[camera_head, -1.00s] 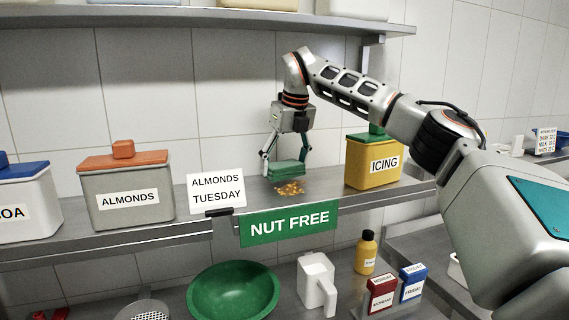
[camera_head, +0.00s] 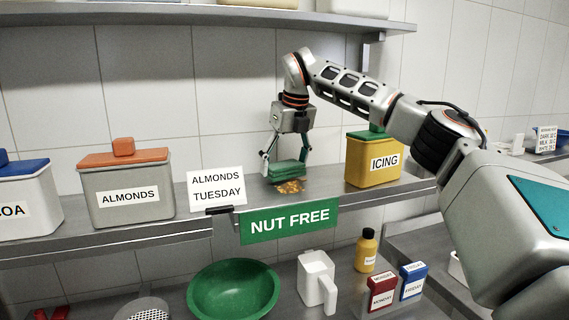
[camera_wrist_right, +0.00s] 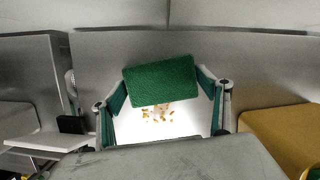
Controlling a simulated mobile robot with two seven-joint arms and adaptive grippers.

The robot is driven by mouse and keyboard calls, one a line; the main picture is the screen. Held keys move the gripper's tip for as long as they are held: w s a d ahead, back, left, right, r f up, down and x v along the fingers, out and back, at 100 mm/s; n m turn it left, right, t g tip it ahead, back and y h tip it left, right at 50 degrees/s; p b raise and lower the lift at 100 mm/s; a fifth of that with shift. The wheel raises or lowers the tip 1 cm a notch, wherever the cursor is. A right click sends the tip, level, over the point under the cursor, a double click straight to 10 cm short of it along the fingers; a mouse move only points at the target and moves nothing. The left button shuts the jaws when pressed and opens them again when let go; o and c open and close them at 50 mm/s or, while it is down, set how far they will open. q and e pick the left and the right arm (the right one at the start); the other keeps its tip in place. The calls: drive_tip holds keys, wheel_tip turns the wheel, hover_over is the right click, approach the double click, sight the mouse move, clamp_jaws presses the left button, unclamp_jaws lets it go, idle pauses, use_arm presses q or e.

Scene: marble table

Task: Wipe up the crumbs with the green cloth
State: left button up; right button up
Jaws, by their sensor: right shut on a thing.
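My right gripper (camera_head: 287,166) reaches over the upper shelf from the right and is shut on the folded green cloth (camera_head: 289,171). In the right wrist view the cloth (camera_wrist_right: 161,80) sits between the two fingers of the gripper (camera_wrist_right: 165,98), slightly tilted. The yellow-brown crumbs (camera_head: 289,187) lie on the shelf right by the cloth, on its near side in the head view. The crumbs also show just below the cloth in the right wrist view (camera_wrist_right: 158,114). I cannot tell whether the cloth touches the shelf or covers some crumbs. My left gripper is not in view.
The yellow ICING bin (camera_head: 372,163) stands right of the cloth. The ALMONDS TUESDAY card (camera_head: 215,188) and grey ALMONDS bin (camera_head: 127,197) stand left. The green NUT FREE sign (camera_head: 289,221) hangs on the front edge. A green bowl (camera_head: 233,288) and white jug (camera_head: 316,280) stand below.

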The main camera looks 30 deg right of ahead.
drive_tip(key=shift+f, duration=0.65)
